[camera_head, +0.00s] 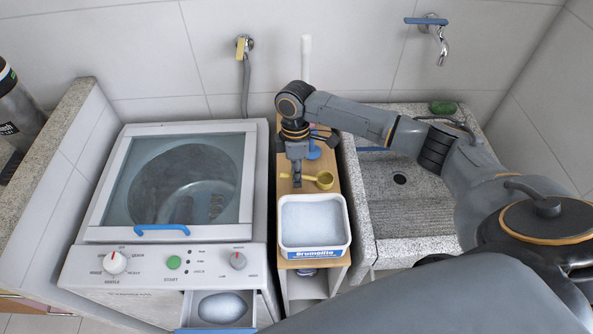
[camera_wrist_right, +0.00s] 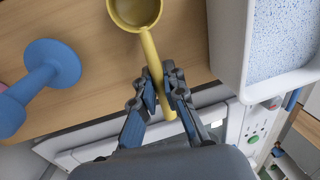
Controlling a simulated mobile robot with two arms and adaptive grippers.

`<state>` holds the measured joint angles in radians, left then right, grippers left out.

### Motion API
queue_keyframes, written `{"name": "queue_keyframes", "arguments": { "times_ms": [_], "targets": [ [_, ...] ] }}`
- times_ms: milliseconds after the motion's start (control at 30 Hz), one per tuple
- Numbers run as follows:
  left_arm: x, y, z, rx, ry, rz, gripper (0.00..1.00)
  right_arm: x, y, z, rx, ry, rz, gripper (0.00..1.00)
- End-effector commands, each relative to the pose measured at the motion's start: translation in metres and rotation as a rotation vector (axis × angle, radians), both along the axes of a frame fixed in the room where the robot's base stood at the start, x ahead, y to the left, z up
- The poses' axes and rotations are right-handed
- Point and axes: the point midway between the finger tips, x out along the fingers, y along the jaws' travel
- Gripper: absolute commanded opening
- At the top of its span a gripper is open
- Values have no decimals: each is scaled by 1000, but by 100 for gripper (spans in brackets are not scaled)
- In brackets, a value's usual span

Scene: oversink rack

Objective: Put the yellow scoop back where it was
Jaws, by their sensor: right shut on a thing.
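The yellow scoop (camera_head: 324,180) has a round bowl and a thin straight handle. In the head view its bowl is just behind the white powder box (camera_head: 348,247), over the narrow wooden shelf. My right gripper (camera_head: 297,181) is shut on the scoop's handle, with the bowl pointing right. In the right wrist view my right gripper (camera_wrist_right: 163,95) has both fingers around the handle, and the bowl of the yellow scoop (camera_wrist_right: 137,8) is at the top edge, partly cut off. The wrist view also shows the powder box (camera_wrist_right: 235,50) at the right. I cannot tell whether the scoop touches the shelf. My left gripper is not in view.
A blue dumbbell-shaped object (camera_wrist_right: 45,75) stands on the wooden shelf (camera_wrist_right: 185,35), partly hidden in the head view. A washing machine (camera_head: 255,200) with an open detergent drawer (camera_head: 190,312) is left of the shelf. A stone sink (camera_head: 430,190) is on the right.

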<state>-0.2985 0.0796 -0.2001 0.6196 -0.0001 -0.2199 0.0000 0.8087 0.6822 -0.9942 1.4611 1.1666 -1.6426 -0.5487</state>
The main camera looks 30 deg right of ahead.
Motion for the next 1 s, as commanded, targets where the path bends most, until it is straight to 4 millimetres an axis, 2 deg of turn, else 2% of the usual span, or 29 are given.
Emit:
{"name": "queue_keyframes", "arguments": {
  "times_ms": [233,267,333,367,667,867,900,1000],
  "targets": [
    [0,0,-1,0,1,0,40,0,0,-2,1,0,0,0],
    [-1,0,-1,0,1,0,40,0,0,-2,1,0,0,17],
    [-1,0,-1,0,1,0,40,0,0,-2,1,0,-1,31],
    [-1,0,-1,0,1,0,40,0,0,-2,1,0,0,34],
    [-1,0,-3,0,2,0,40,0,0,-2,0,-1,-1,34],
    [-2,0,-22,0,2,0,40,1,0,-10,0,-3,-1,34],
    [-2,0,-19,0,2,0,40,4,-1,4,1,-6,-3,34],
    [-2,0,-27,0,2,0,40,8,-2,26,3,-7,-1,34]
  ]
}}
